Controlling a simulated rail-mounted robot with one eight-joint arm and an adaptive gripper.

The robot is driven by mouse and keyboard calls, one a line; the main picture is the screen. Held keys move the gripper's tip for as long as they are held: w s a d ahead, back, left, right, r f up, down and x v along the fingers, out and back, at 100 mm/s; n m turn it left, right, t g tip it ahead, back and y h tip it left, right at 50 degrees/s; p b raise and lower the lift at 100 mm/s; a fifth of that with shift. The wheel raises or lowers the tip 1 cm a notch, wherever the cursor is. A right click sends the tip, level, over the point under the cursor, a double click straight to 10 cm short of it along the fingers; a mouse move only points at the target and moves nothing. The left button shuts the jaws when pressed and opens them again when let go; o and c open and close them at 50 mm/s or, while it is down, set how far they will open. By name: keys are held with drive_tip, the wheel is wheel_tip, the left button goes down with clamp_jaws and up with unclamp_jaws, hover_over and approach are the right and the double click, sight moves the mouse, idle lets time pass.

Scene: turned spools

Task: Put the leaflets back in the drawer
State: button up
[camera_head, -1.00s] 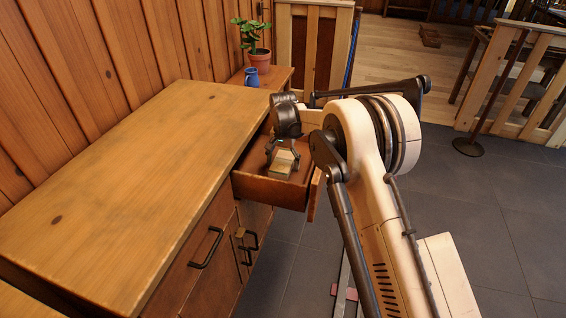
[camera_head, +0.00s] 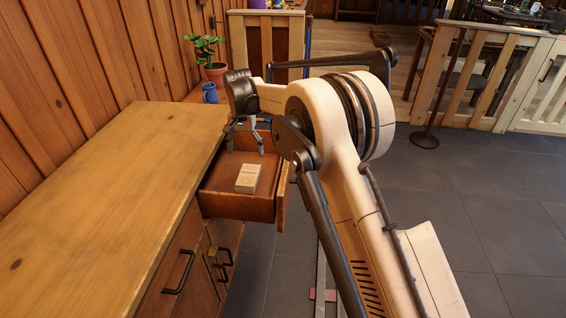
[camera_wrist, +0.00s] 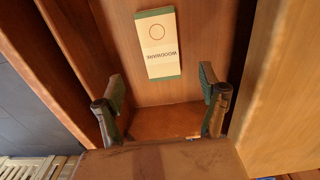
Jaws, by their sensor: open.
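The leaflets (camera_head: 248,179) lie as a small pale stack with green edges on the floor of the open drawer (camera_head: 234,207). In the wrist view the stack (camera_wrist: 158,45) shows a circle and the word "WOODWARE", and it lies beyond my fingertips, touching neither. My gripper (camera_head: 246,145) is above the back part of the drawer, open and empty. Its two fingers (camera_wrist: 162,97) are spread wide in the wrist view, with bare drawer floor between them.
The wooden counter top (camera_head: 120,185) beside the drawer is clear. A potted plant (camera_head: 214,72) and a blue mug (camera_head: 210,94) stand behind my gripper. Black handles (camera_head: 180,271) stick out from the cabinet front. Open tiled floor lies to the right.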

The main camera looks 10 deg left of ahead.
drive_tip(key=s+d+r+t, duration=0.1)
drive_tip(key=s+d+r, duration=0.2)
drive_tip(key=d+r, duration=0.65)
drive_tip(key=s+d+r+t, duration=0.1)
drive_tip(key=s+d+r, duration=0.2)
drive_tip(key=d+r, duration=0.6)
drive_tip(key=s+d+r+t+y, duration=0.1)
drive_tip(key=s+d+r, duration=0.2)
drive_tip(key=s+d, duration=0.3)
drive_tip(key=s+d+r+t, duration=0.1)
drive_tip(key=s+d+r, duration=0.1)
drive_tip(key=s+d, duration=0.5)
drive_tip(key=s+d+f+t, duration=0.1)
drive_tip(key=s+d+f, duration=0.2)
drive_tip(key=s+d, duration=0.4)
drive_tip(key=s+d+f+t+h, duration=0.1)
drive_tip(key=s+d+f, duration=0.3)
drive_tip(key=s+d, duration=0.4)
drive_tip(key=s+t, duration=0.1)
drive_tip(key=s, duration=0.3)
drive_tip(key=shift+s, duration=0.35)
